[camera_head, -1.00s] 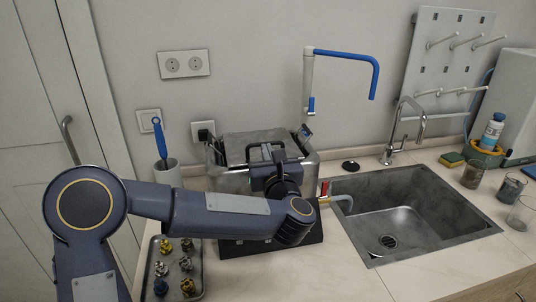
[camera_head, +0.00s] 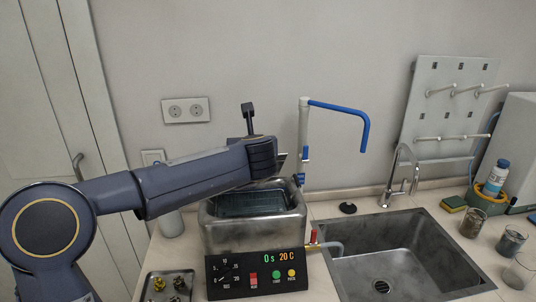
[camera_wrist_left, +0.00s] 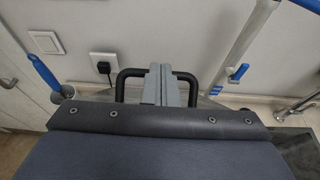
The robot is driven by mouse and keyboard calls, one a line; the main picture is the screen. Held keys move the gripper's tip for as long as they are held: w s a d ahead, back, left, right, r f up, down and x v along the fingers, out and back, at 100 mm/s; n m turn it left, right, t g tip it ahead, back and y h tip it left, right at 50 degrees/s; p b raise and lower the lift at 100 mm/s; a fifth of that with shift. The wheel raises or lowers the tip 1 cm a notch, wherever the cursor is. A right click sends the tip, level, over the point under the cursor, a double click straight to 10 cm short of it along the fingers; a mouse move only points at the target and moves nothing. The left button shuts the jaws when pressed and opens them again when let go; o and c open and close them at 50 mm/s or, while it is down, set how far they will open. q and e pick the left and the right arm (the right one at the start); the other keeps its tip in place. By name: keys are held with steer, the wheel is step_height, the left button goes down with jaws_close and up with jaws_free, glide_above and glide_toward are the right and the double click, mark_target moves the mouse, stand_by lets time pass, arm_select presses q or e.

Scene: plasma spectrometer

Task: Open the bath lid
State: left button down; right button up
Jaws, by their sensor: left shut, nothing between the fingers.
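The metal bath (camera_head: 258,236) stands left of the sink. Its top is open and its greenish inside shows below my left arm. The lid is mostly hidden behind my arm in the head view; a small grey edge, perhaps of it, shows right of my wrist. In the left wrist view the black lid handle (camera_wrist_left: 124,80) shows on both sides of my left gripper (camera_wrist_left: 160,72). The grey fingers are shut together and cross in front of the handle's middle; I cannot tell whether they touch it. In the head view my fingers are hidden. My right gripper is not in view.
The control panel (camera_head: 262,274) is on the bath's front. A blue-and-white tap arm (camera_head: 340,108) stands right behind the bath. The sink (camera_head: 395,250) with its chrome faucet (camera_head: 402,172) is to the right. A tray (camera_head: 190,272) with small parts sits front left.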

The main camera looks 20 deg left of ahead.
arm_select(q)
steer(key=w+a+r+p, duration=0.2)
steer(key=w+a, duration=0.1)
steer(key=w, duration=0.3)
steer(key=shift+w+r+p, duration=0.2)
steer(key=shift+r+p, duration=0.15)
stand_by(0.9)
